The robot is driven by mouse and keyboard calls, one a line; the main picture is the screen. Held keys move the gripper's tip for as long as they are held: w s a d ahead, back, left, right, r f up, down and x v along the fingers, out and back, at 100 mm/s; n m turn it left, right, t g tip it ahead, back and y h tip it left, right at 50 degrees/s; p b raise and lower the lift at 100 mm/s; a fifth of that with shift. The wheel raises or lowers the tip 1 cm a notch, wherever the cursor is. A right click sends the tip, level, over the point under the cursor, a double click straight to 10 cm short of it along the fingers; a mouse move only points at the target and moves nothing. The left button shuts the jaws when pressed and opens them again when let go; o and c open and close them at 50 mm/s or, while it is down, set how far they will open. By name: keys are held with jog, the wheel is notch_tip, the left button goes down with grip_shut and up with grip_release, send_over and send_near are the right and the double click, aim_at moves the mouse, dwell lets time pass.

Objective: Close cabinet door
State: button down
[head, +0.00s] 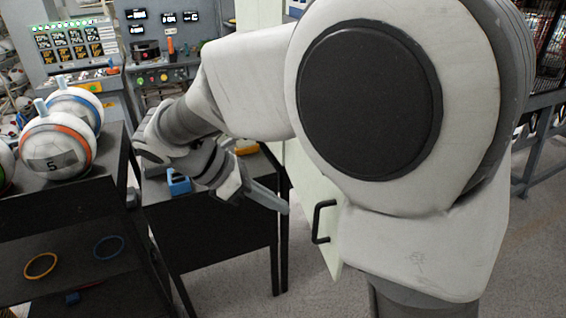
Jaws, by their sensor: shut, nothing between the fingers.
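The cabinet door (316,193) is a pale panel that stands swung out from the cabinet, with its lower part showing below my arm. Its black bar handle (319,222) faces the left. The upper part of a pale panel (262,14) also shows above my arm; my arm hides what lies between. My gripper (286,208) is shut and empty. In the picture its fingertips are just left of the door and its handle; I cannot tell whether they touch the door.
A dark table (215,222) with a blue object (178,183) stands below my forearm. A black shelf at left (60,205) bears several balls, one marked 5 (58,150). A control panel (160,50) stands behind. Grey floor (235,290) is clear in front.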

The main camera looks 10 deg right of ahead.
jog(key=d+r+x, duration=0.2)
jog(key=x, duration=1)
jog(key=shift+w+d, duration=0.15)
